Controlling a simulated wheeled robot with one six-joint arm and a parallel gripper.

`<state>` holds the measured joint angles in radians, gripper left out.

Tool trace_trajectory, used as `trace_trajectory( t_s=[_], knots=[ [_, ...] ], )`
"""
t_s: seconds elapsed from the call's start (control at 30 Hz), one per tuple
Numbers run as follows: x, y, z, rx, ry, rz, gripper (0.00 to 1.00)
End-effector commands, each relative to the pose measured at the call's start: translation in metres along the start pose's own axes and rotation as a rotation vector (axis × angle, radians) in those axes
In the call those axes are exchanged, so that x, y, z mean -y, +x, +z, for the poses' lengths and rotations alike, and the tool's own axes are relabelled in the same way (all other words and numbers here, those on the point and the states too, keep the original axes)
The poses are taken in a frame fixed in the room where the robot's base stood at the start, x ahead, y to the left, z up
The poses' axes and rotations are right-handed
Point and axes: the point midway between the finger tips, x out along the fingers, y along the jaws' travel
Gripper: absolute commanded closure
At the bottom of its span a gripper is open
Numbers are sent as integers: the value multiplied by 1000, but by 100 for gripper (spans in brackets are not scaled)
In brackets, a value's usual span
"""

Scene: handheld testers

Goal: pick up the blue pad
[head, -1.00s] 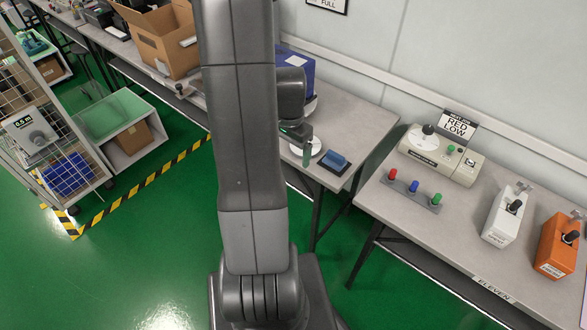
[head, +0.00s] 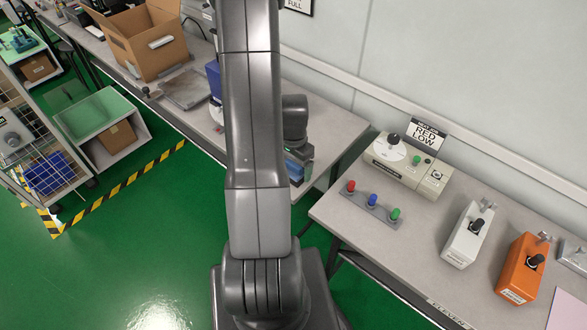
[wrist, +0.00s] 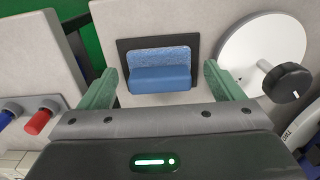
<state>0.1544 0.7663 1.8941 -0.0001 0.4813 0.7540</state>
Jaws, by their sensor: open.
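The blue pad (wrist: 160,78) shows in the wrist view, with a lighter speckled top face and a smooth blue near side. It sits on a dark flat square base (wrist: 125,47) on the grey table. My gripper (wrist: 159,69) is open, with one green finger on each side of the pad and a gap on both sides. I cannot tell how high the fingertips are above it. In the head view, my gripper (head: 299,163) is over the pad's spot, and only a bit of blue shows beside it.
In the wrist view, a white disc (wrist: 238,45) with a black knob (wrist: 287,82) stands close to the right finger. A red button (wrist: 39,122) is at the left, across a gap between tables. In the head view, the right table holds a button strip (head: 370,205) and testers.

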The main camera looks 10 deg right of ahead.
Motion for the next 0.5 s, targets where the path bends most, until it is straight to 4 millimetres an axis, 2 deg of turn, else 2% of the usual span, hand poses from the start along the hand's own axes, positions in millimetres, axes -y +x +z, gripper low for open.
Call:
trace_trajectory(
  t_s=[0.13, 0.37, 0.4, 0.5],
  knots=[
    [0, 0, 0, 0, 0, 0, 13],
    [0, 0, 0, 0, 0, 0, 58],
    [0, 0, 0, 0, 0, 0, 61],
    [0, 0, 0, 0, 0, 0, 61]
  ],
)
